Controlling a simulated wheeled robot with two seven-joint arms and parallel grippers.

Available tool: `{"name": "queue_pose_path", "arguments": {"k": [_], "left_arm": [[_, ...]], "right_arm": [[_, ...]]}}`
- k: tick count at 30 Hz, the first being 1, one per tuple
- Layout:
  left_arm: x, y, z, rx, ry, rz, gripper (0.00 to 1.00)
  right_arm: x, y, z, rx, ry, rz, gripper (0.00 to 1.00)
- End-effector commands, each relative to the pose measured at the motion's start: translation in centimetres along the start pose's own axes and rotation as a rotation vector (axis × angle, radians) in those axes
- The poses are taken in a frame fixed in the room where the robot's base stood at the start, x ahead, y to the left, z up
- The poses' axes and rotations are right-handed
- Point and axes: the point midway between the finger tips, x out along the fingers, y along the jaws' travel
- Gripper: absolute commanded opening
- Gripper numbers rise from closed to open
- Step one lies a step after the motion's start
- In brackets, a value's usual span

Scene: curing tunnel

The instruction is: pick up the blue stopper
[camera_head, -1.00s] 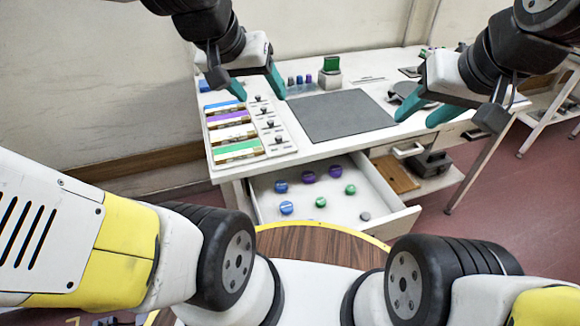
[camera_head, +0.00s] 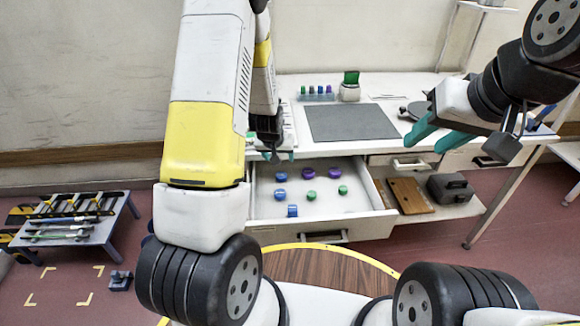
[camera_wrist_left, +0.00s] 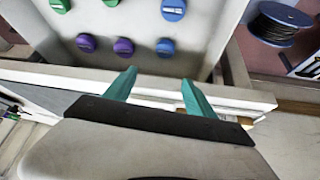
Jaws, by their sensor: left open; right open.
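My left gripper (camera_head: 278,156) is open and empty, over the drawer's back edge, just behind the back blue stopper. Its teal fingers (camera_wrist_left: 158,84) point toward the stoppers without touching them. My right gripper (camera_head: 432,142) is open and empty, right of the drawer.
Purple stoppers (camera_head: 335,172) and green stoppers (camera_head: 342,190) share the drawer. A grey mat (camera_head: 352,122) lies on the worktop behind. A lower shelf on the right holds a brown board (camera_head: 410,195) and a dark case (camera_head: 450,187). A low rack (camera_head: 75,222) stands at the left.

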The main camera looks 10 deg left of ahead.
Motion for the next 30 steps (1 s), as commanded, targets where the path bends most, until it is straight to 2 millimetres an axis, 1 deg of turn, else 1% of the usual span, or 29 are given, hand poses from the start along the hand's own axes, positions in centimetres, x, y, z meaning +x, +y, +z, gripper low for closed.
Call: {"name": "queue_pose_path", "arguments": {"k": [1,3,7,11,20,23,27,30], "left_arm": [[1.1,-0.1,0.5,0.005,-0.005,-0.006,0.64],[2.1,-0.3,1.0,0.01,-0.004,-0.013,0.64],[3.9,-0.7,1.7,0.019,-0.002,-0.024,0.64],[5.1,-0.9,2.2,0.025,0.0,-0.031,0.64],[8.2,-1.0,2.4,0.026,0.001,-0.033,0.64],[9.4,-0.8,2.5,0.026,0.0,-0.032,0.64],[11.6,-0.6,2.5,0.027,0.001,-0.032,0.64],[12.7,-0.6,2.5,0.026,0.001,-0.032,0.64]], "right_arm": [[0.0,0.0,0.0,0.0,0.0,0.0,0.42],[0.0,0.0,0.0,0.0,0.0,0.0,0.42],[0.0,0.0,0.0,0.0,0.0,0.0,0.42],[0.0,0.0,0.0,0.0,0.0,0.0,0.42],[0.0,0.0,0.0,0.0,0.0,0.0,0.42],[0.0,0.0,0.0,0.0,0.0,0.0,0.42],[0.0,0.0,0.0,0.0,0.0,0.0,0.42],[0.0,0.0,0.0,0.0,0.0,0.0,0.42]]}}
